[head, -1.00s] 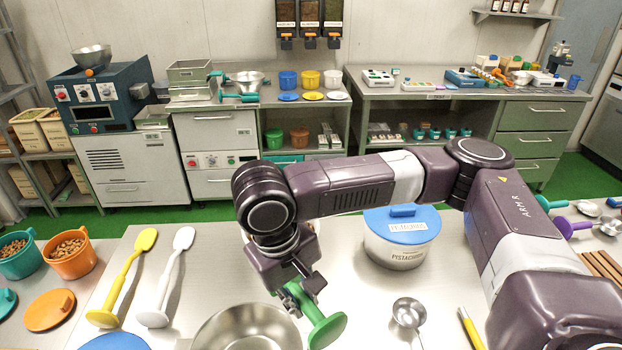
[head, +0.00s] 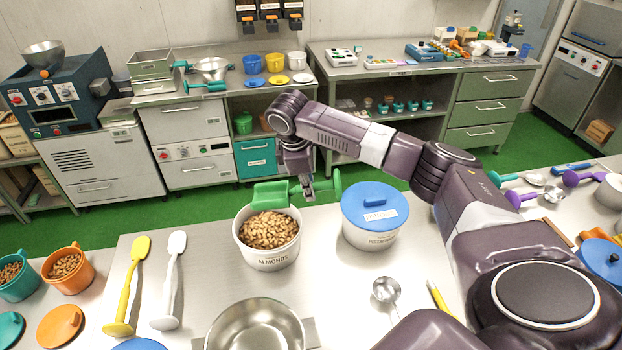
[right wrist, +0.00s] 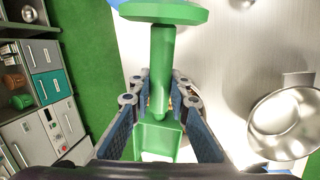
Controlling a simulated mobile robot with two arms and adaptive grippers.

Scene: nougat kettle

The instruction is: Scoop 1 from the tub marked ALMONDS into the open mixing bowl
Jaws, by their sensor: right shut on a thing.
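The white tub marked ALMONDS (head: 267,260) stands open on the steel table, full of tan nuts (head: 268,232). My right gripper (head: 306,190) is shut on the handle of a green scoop (head: 270,193), just behind and right of the tub. The scoop's head is at the tub's back rim, above the nuts; whether it touches them I cannot tell. In the right wrist view the scoop (right wrist: 158,140) lies between the fingers (right wrist: 160,103) and looks empty. The open steel mixing bowl (head: 255,328) is in front of the tub and also shows in the wrist view (right wrist: 287,125). My left gripper is not seen.
A blue-lidded pistachio tub (head: 372,225) stands close right of the almond tub. A metal measuring scoop (head: 386,290) lies in front of it.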

